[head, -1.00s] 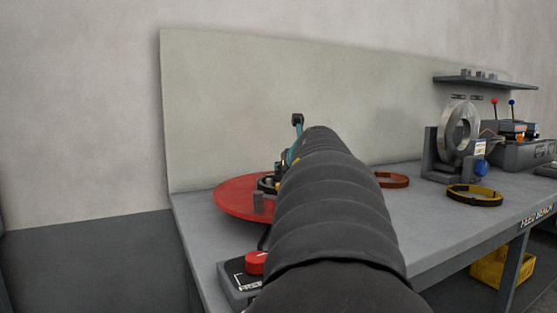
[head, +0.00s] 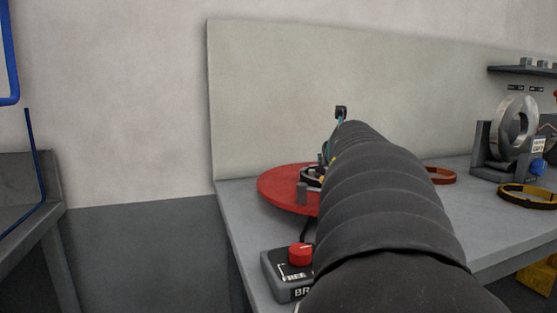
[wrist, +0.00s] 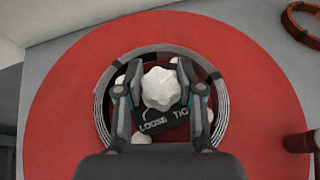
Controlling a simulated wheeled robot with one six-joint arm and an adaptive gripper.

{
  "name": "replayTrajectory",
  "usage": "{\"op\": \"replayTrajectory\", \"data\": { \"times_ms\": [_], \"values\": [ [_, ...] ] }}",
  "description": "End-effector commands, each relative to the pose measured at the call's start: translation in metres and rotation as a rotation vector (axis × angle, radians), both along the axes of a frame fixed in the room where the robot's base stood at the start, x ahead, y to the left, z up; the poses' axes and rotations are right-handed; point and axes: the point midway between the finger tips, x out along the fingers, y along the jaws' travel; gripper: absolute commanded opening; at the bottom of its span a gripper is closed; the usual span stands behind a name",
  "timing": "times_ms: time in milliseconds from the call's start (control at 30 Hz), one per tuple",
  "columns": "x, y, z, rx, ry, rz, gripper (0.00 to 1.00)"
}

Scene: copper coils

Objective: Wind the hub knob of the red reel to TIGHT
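The red reel (head: 282,190) lies flat on the bench at its left end, partly hidden by my arm in the head view. In the wrist view the reel (wrist: 62,105) fills most of the picture, with a ring of wire around its centre. The pale lobed hub knob (wrist: 161,88) is in the middle, above a dark plate (wrist: 160,120) reading LOOSE and, partly covered, TIG. My gripper (wrist: 160,75) has one finger on each side of the knob. Whether the fingers press on it or stand just clear, I cannot tell. The knob's pointer is not clear.
A grey box with a red knob (head: 300,253), marked FREE, stands at the bench's near left. An orange ring (head: 441,175), a yellow ring (head: 528,196) and a stand with a metal coil (head: 516,127) are to the right. A blue-framed bench (head: 30,195) is at far left.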

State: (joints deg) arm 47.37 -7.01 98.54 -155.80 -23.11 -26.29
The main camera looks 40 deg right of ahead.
Motion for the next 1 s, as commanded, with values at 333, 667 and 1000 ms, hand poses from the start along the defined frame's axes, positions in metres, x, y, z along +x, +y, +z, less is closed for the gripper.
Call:
{"op": "replayTrajectory", "data": {
  "times_ms": [333, 667, 1000],
  "values": [
    [0.0, 0.0, 0.0, 0.0, 0.0, 0.0, 0.64],
    [-0.02, 0.015, 0.012, -0.003, -0.002, -0.001, 0.64],
    [-0.068, 0.052, 0.036, -0.003, -0.002, -0.001, 0.64]
  ]
}}
